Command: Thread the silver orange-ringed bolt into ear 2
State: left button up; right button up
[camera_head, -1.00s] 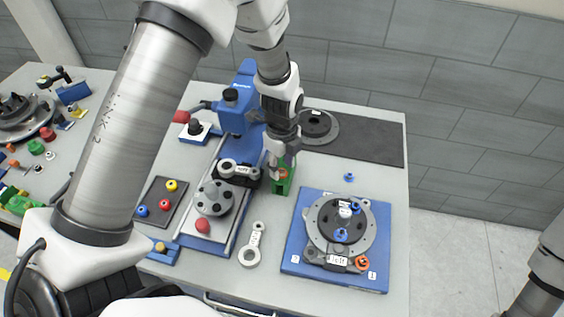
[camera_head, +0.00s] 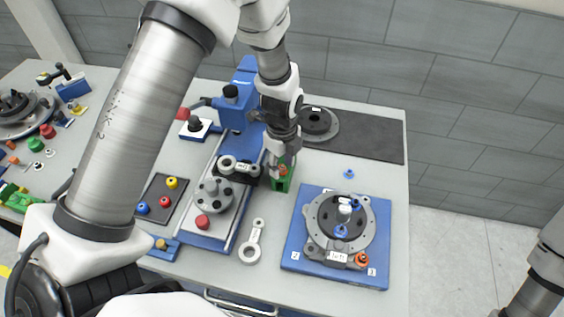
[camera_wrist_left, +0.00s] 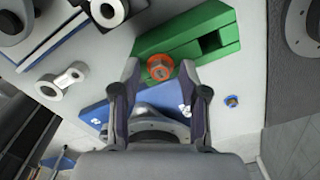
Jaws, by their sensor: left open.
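The orange-ringed bolt (camera_head: 283,170) stands in a green block (camera_head: 281,187); in the left wrist view its orange ring (camera_wrist_left: 160,67) surrounds a grey head. My left gripper (camera_head: 279,163) points down at it and is open, its fingers on either side of the bolt in the left wrist view (camera_wrist_left: 160,78). I cannot tell whether they touch it. The chassis fixture is a blue plate (camera_head: 300,264) bearing a round grey housing (camera_head: 314,223). A label 2 (camera_head: 296,255) marks its front left. Another orange-ringed piece (camera_head: 361,259) sits at its front right. My right gripper is out of view.
A loose grey link (camera_head: 250,253) lies left of the fixture. A blue-ringed piece (camera_head: 349,174) stands behind it. A blue press-like stand (camera_head: 237,115) rises behind my left gripper. A tray (camera_head: 160,192) with coloured pieces lies left.

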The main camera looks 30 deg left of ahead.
aim_at(281, 168)
pick_arm(q)
grip_shut()
notch_tip(281, 168, up, 7)
jog(key=p, duration=0.6)
jog(key=shift+s+f, duration=0.1)
jog(key=shift+f, duration=0.05)
